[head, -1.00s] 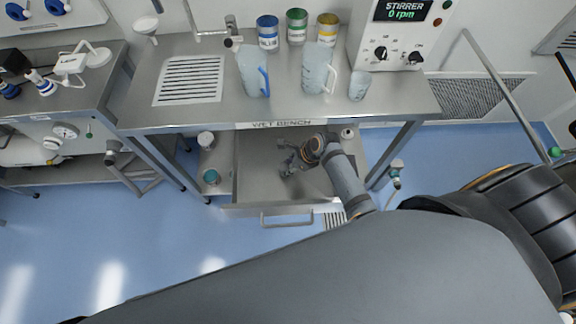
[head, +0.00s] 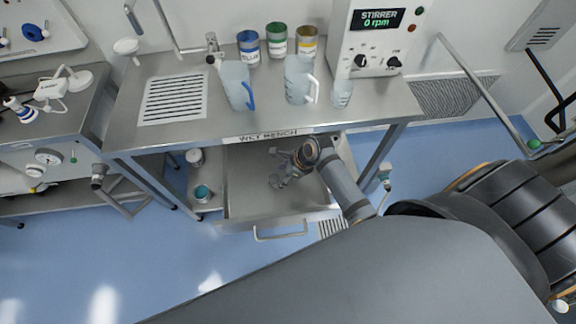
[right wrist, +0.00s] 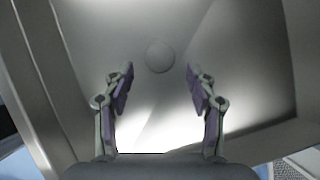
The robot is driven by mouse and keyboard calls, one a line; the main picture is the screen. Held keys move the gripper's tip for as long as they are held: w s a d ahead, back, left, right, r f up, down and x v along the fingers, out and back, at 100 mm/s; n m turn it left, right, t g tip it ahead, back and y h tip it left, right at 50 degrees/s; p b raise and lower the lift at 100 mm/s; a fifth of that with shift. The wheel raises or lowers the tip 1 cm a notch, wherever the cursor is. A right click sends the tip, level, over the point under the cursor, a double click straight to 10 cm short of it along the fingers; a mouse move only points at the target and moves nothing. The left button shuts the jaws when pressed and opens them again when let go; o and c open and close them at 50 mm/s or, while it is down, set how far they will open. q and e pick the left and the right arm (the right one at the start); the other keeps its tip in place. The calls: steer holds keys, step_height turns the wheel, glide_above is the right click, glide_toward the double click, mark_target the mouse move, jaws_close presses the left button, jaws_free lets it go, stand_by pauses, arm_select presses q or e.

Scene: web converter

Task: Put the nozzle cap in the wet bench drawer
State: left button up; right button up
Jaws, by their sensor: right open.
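The wet bench drawer (head: 235,196) is pulled out below the worktop, with its front handle (head: 280,232) facing me. My right gripper (head: 280,172) is over the inside of the drawer. In the right wrist view my right gripper (right wrist: 159,80) is open, with nothing between its fingers. A small round grey thing (right wrist: 160,56), probably the nozzle cap, shows against the drawer floor just beyond the fingertips, apart from them. It cannot be made out in the head view. My left gripper is not in view.
The wet bench top (head: 200,128) carries a blue-handled jug (head: 236,86), a white-handled jug (head: 297,80), a small beaker (head: 342,93), several cans and the stirrer unit (head: 375,40).

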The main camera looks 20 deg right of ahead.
steer(key=v, duration=0.9)
steer(key=shift+s, duration=0.1)
